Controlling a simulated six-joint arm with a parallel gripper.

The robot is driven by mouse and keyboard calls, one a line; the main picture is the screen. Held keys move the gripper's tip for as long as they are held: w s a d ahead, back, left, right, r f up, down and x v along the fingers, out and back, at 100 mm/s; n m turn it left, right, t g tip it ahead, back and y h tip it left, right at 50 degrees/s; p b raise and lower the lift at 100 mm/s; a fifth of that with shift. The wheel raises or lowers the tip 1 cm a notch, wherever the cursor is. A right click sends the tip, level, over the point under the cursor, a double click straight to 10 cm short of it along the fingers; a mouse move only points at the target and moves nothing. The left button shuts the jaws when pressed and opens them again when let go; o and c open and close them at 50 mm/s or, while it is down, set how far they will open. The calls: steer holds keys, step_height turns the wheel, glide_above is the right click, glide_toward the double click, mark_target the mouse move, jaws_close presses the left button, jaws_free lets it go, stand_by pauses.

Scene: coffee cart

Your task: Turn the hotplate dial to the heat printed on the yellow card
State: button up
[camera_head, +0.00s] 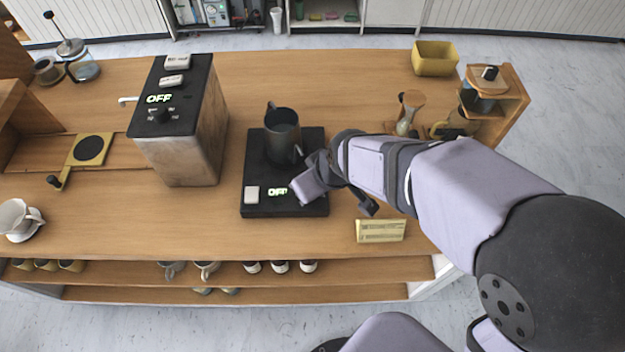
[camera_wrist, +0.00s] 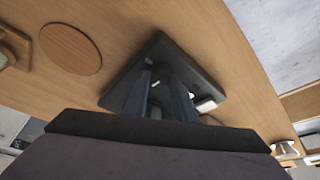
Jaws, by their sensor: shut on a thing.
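The black hotplate (camera_head: 260,207) stands on the wooden counter with a dark metal pitcher (camera_head: 282,130) on it. Its green display (camera_head: 277,191) reads OFF, and a white button (camera_head: 252,193) sits to the left of it. My gripper (camera_head: 300,193) points down at the front right of the hotplate. Its fingers (camera_wrist: 168,92) are shut on the dial, which they hide. In the wrist view the hotplate (camera_wrist: 200,72) shows as a dark slab behind the fingers. The yellow card (camera_head: 381,231) stands at the counter's front right; its print is too small to read.
A tall black-topped machine (camera_head: 185,140), also showing OFF, stands left of the hotplate. A yellow bin (camera_head: 434,58) and a wooden stand (camera_head: 497,90) are at the right. Cups line the shelf below. The counter behind the hotplate is clear.

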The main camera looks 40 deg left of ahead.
steer(key=shift+s+r+m+t+p, duration=0.1)
steer(key=shift+m+t+p, duration=0.4)
steer(key=shift+m, duration=0.5)
steer(key=shift+a+m+h, duration=0.1)
steer(key=shift+m+h, duration=0.2)
steer(key=shift+m, duration=0.3)
steer(key=m+b, duration=0.2)
steer(key=f+m+t+b, duration=0.1)
steer(key=b, duration=0.2)
steer(key=shift+m+t+h, duration=0.3)
steer(key=shift+m+h, duration=0.1)
steer(key=m+b, duration=0.1)
steer(key=b, duration=0.1)
steer(key=shift+s+a+r+m+h+b, duration=0.1)
steer(key=shift+m+h+b, duration=0.2)
steer(key=shift+m+b, duration=0.1)
steer(key=m+b, duration=0.1)
steer(key=m, duration=0.1)
steer(key=m+t+h+b, duration=0.1)
steer(key=m, duration=0.1)
steer(key=shift+r+h, duration=0.2)
steer(key=shift+h, duration=0.1)
steer(key=shift+a+m+h, duration=0.1)
steer(key=shift+m+h, duration=0.8)
steer(key=shift+m, duration=1.6)
steer(key=shift+s, duration=0.1)
steer(key=o, duration=1)
steer(key=shift+r, duration=0.1)
